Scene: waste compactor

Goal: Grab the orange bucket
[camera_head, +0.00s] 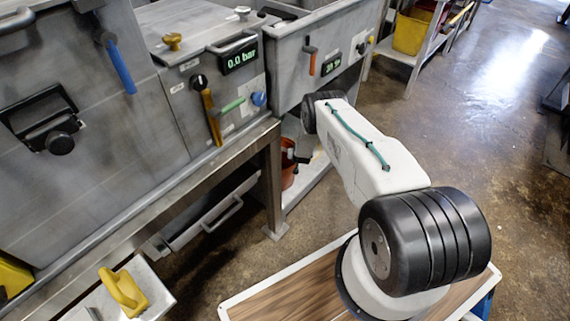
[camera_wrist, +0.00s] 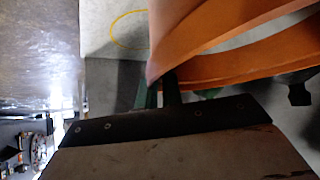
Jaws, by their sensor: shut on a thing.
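The orange bucket (camera_head: 288,178) shows in the head view as a small red-orange part, low beneath the compactor's right section; my arm and the bench leg hide most of it. In the wrist view its curved orange rim and wall (camera_wrist: 235,30) fill the upper right, very close to the camera. My gripper (camera_wrist: 158,92) shows there with a green finger and a dark finger, closed at the near end of the orange rim. It is shut on the bucket's edge. The exact contact is partly hidden. In the head view my gripper is mostly hidden behind my arm.
The grey compactor (camera_head: 215,85) with levers and a "0.0 bar" display runs along the left. A steel bench leg (camera_head: 272,185) stands close left of the bucket. A yellow bucket (camera_head: 411,32) sits on a shelf at the back. The floor (camera_head: 480,120) at right is clear.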

